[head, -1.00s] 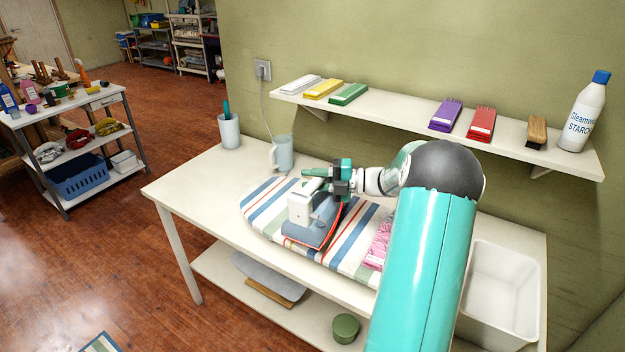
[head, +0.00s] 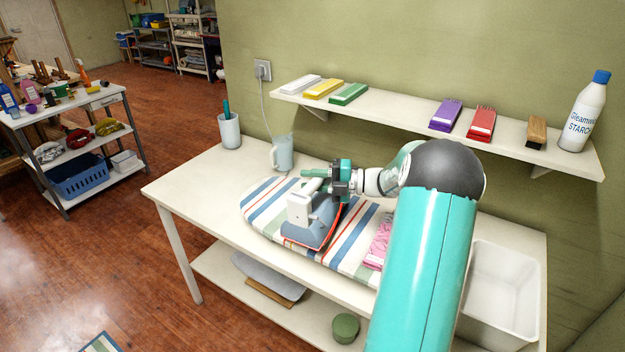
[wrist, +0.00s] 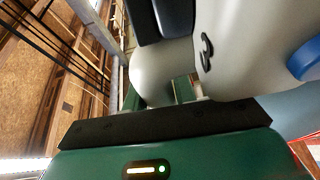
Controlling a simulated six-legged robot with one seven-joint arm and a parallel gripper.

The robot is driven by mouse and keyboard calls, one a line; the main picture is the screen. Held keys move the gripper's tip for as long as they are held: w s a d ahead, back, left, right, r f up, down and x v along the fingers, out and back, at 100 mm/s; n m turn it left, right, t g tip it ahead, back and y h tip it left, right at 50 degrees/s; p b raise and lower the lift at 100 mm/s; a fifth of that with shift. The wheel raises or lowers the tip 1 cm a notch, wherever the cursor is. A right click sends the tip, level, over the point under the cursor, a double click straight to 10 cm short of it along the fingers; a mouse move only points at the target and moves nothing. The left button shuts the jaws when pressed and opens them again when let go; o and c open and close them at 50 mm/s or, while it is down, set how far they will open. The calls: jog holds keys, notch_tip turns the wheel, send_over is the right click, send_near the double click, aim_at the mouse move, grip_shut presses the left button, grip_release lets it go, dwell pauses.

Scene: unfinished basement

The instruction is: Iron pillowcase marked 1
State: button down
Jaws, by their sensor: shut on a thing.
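My gripper (head: 326,181) is shut on the handle of a grey and white iron (head: 300,210). The iron rests on, or just above, a striped ironing pad (head: 265,212); I cannot tell if it touches. A red edge shows along the iron's right side. A folded pink patterned cloth (head: 378,246) lies on the pad to the right, partly hidden by my arm. No number mark is readable on it. In the wrist view, the iron's pale body (wrist: 235,50) with a dark mark and a blue knob fills the upper right, close to my green gripper (wrist: 165,125).
A clear jug (head: 282,153) and a grey cup (head: 229,130) stand at the table's back left. A wall shelf (head: 395,117) holds coloured packs, a brush and a starch bottle (head: 583,112). A white bin (head: 503,290) is at right. The table's left end is clear.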

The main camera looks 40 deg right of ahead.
jog(key=shift+s+a, duration=0.3)
jog(key=shift+a, duration=0.5)
jog(key=shift+w+d, duration=0.35)
jog(key=shift+d, duration=0.5)
jog(key=shift+w+d, duration=0.3)
jog(key=shift+d, duration=0.55)
dwell(0.8)
jog(key=shift+s+a, duration=0.25)
jog(key=shift+a, duration=0.5)
dwell(0.5)
jog(key=shift+r, duration=0.1)
dwell(0.6)
notch_tip(320, 180, up, 9)
dwell(1.0)
jog(key=shift+a, duration=0.1)
dwell(0.5)
